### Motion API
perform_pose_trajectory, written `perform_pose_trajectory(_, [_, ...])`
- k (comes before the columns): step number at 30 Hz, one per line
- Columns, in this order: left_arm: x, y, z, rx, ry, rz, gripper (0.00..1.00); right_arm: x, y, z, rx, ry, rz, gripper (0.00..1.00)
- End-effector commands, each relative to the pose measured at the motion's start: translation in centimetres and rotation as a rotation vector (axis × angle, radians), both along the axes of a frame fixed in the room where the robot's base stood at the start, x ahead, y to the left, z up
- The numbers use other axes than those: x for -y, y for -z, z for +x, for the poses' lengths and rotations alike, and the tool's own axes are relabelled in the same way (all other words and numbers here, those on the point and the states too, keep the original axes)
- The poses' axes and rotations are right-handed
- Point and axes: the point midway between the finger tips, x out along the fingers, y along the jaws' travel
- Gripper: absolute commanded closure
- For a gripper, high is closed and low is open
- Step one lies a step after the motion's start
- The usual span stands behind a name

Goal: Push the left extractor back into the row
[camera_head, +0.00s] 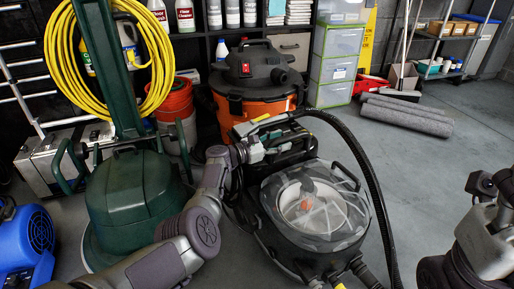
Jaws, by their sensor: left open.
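The extractor (312,208) is a black and grey machine with a clear round dome, standing on the floor at the middle right. A long black hose arches from its back over its right side. My left arm reaches in from the bottom left. My left gripper (272,138) is open at the extractor's rear upper part, near its handle. Dark parts overlap there, so I cannot tell whether the fingers touch it. My right arm shows at the right edge, and its gripper (484,186) is partly cut off, apart from the extractor.
A green floor machine (130,200) with a coiled yellow cord stands close on the left. A blue blower (28,245) is at far left. An orange and black vacuum (255,85) stands behind. Grey rolled mats (408,115) lie at back right. Floor right of the extractor is clear.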

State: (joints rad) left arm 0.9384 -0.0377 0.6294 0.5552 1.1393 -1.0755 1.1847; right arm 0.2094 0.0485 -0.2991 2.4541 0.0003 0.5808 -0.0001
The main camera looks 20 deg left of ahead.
Motion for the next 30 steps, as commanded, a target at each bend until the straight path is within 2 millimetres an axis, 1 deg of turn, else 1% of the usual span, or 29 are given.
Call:
perform_pose_trajectory(2, [-0.5,0.1,-0.7,0.001,-0.001,0.003,0.48,0.0,0.0,0.0,-0.001,-0.001,0.001,0.34])
perform_pose_trajectory(7, [-2.5,0.1,-2.6,0.000,-0.003,0.005,0.48,0.0,0.0,0.0,-0.001,-0.001,0.001,0.34])
perform_pose_trajectory(15, [-6.0,0.0,-6.0,0.000,-0.004,0.004,0.48,0.0,0.0,0.0,-0.003,-0.001,0.001,0.34])
perform_pose_trajectory(18, [-6.9,0.0,-6.8,0.001,-0.004,0.002,0.48,0.0,0.0,0.0,-0.003,-0.001,0.001,0.34])
perform_pose_trajectory(23, [-7.5,0.0,-7.5,-0.001,-0.003,0.001,0.48,0.0,0.0,0.0,-0.003,-0.001,0.001,0.34])
perform_pose_trajectory(30, [-7.6,0.0,-7.5,-0.001,-0.003,0.001,0.48,0.0,0.0,0.1,-0.003,-0.001,0.001,0.34])
